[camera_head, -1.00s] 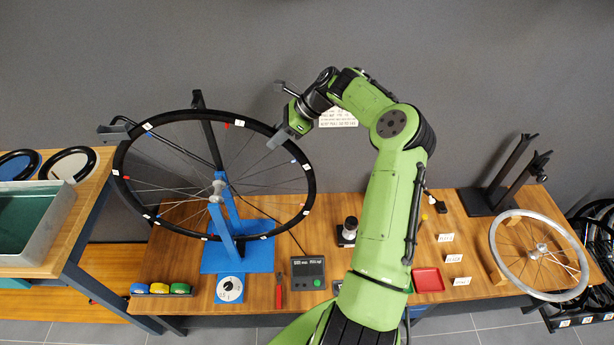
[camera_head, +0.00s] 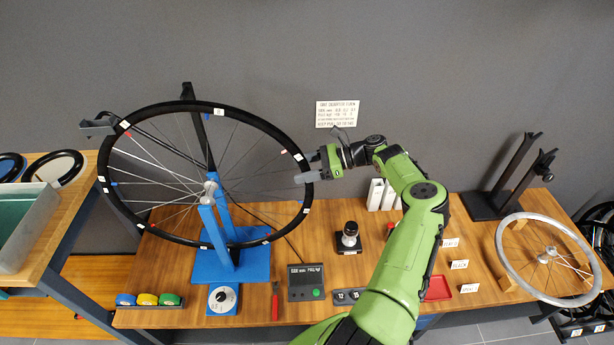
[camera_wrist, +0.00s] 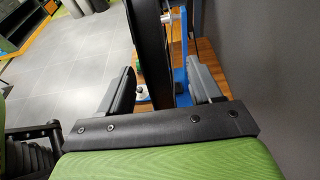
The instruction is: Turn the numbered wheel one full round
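The numbered wheel (camera_head: 228,108) is a large black-rimmed wheel with white number tags and small red and blue marks. It stands upright on a blue truing stand (camera_head: 240,262) at the left of the bench. My gripper (camera_head: 308,170) is at the right side of the rim. In the wrist view, my gripper (camera_wrist: 160,70) has one finger on each side of the black rim (camera_wrist: 150,45). The fingers are apart, with a visible gap between the rim and the right finger. I cannot tell whether the left finger touches the rim.
On the wooden bench (camera_head: 200,318) are tape rolls (camera_head: 147,299), a dial (camera_head: 222,298), a grey meter box (camera_head: 306,283) and a black-based gauge (camera_head: 349,238). A silver wheel (camera_head: 505,262) lies at the right, near a black stand (camera_head: 490,203). A tray shelf is at the far left.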

